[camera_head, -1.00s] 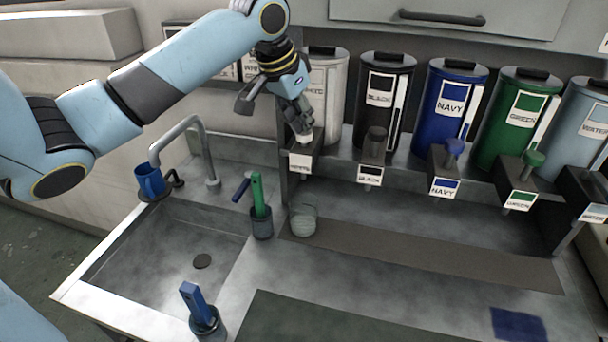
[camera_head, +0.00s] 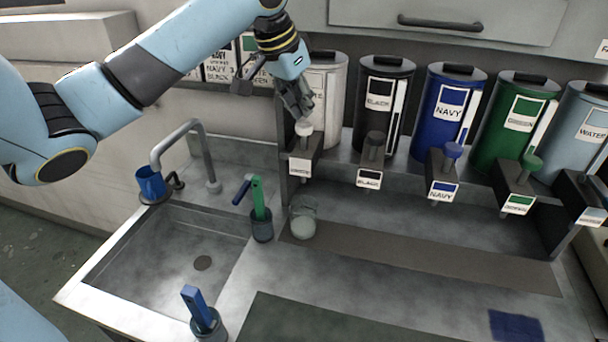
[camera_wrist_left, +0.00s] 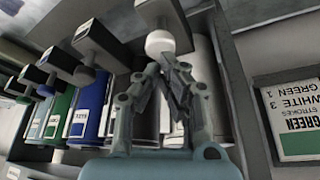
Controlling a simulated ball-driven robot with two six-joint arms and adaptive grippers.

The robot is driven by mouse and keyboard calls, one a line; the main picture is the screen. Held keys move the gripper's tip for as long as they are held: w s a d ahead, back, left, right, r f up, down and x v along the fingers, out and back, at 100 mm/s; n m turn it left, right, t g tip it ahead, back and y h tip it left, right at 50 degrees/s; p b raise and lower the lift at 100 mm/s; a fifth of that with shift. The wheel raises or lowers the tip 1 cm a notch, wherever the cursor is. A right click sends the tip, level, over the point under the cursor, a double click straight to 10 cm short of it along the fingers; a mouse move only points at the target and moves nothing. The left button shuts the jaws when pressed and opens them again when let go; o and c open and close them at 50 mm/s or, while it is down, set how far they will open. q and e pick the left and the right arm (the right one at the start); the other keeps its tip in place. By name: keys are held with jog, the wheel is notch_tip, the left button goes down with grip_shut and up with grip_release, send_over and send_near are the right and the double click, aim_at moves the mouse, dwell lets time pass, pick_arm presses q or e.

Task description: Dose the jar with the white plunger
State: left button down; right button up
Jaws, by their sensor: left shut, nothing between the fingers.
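The white plunger (camera_head: 304,128) stands raised on the nozzle block of the white canister (camera_head: 328,85). My left gripper (camera_head: 301,113) is shut and empty, its fingertips just above the plunger's knob, touching it or very close. In the left wrist view the round white knob (camera_wrist_left: 160,42) shows just beyond the shut fingertips (camera_wrist_left: 171,62). The pale greenish glass jar (camera_head: 303,226) stands on the counter under the white nozzle. How much is in it I cannot tell. My right gripper is not in view.
Black (camera_head: 384,95), navy (camera_head: 449,105), green (camera_head: 514,120) and water canisters stand to the right, each with its nozzle. Left are a sink (camera_head: 190,262), a faucet (camera_head: 205,150), a blue cup (camera_head: 151,183) and holders with green and blue handles. The front counter is mostly clear.

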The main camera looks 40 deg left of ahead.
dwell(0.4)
pick_arm(q)
notch_tip(320, 180, up, 6)
dwell(0.6)
dwell(0.5)
